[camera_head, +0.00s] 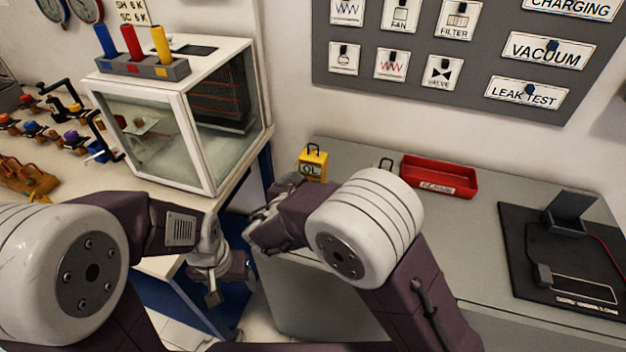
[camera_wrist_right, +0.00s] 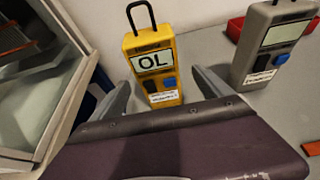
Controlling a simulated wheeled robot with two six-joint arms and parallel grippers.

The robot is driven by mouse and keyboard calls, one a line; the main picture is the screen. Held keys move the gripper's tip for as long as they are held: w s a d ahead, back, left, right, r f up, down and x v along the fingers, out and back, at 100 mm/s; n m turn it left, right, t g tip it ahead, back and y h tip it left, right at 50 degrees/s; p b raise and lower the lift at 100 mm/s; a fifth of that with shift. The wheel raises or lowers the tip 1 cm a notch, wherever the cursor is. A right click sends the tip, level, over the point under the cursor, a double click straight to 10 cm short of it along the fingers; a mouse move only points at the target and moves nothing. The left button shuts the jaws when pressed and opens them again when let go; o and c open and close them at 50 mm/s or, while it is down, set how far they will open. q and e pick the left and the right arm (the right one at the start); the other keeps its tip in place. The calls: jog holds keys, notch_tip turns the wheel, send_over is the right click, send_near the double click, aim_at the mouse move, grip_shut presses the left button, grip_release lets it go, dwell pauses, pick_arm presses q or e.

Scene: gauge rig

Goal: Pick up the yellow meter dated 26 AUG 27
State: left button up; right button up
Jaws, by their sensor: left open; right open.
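The yellow meter (camera_head: 313,166) stands upright on the grey bench, with a black loop handle on top and "OL" on its display. In the right wrist view the yellow meter (camera_wrist_right: 153,68) stands ahead, between my right gripper's fingers; its label is too small to read the date. My right gripper (camera_wrist_right: 160,95) is open, with one finger to each side of the meter and no visible contact. In the head view my right gripper (camera_head: 272,207) is just left of and below the meter. My left gripper (camera_head: 222,285) is open and empty, low by the gap between the benches.
A grey meter (camera_wrist_right: 273,40) stands to the right of the yellow one. A red tray (camera_head: 440,177) lies beyond it. A glass-walled cabinet (camera_head: 160,140) stands close on the left. A black mat (camera_head: 520,260) with a device is at far right.

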aim_at(310, 178)
jog(key=x, duration=0.5)
jog(key=shift+w+f, duration=0.25)
jog(key=shift+w, duration=0.15)
jog(key=shift+a+r, duration=0.1)
jog(key=shift+c, duration=0.3)
